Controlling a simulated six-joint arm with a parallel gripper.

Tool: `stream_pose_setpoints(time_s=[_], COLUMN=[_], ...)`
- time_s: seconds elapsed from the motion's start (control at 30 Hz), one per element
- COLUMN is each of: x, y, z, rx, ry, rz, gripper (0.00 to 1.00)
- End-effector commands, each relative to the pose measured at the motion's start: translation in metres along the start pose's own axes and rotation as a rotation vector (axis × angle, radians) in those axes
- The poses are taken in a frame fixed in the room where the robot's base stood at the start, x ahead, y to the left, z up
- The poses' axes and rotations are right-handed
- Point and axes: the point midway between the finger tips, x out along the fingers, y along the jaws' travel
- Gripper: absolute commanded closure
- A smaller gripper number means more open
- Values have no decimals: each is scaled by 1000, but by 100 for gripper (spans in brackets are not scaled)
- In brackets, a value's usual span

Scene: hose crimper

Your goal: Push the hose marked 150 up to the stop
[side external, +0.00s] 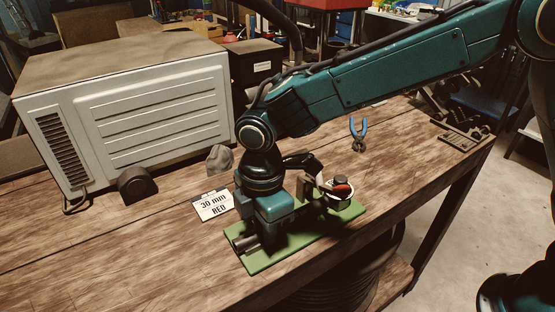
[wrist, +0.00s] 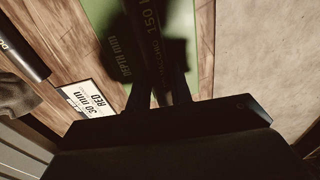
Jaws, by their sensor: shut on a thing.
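The dark hose with 150 printed on it (wrist: 152,28) runs between my gripper's fingers in the wrist view. My gripper (wrist: 157,95) is shut on it. In the side external view my gripper (side external: 268,234) points down over the near-left end of a green board (side external: 308,233), and a short dark hose end (side external: 243,243) shows to its left. A fixture with a red part (side external: 342,188) stands at the board's far right end. My gripper and the shade hide where the hose meets the fixture, and I cannot see the stop.
A white card reading 30 mm RED (side external: 213,205) lies behind the board; it also shows in the wrist view (wrist: 88,98). Blue-handled pliers (side external: 358,135) lie behind the fixture. A large pale vented box (side external: 130,110) fills the back left. The bench's front left is clear.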

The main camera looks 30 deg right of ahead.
Motion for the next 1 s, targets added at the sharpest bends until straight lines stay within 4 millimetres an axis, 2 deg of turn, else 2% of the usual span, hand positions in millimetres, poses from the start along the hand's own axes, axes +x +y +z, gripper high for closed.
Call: stream_pose_setpoints(time_s=[1.0], x=[0], y=[0], z=[11], rx=[2], ry=[-1], rz=[0], gripper=[95])
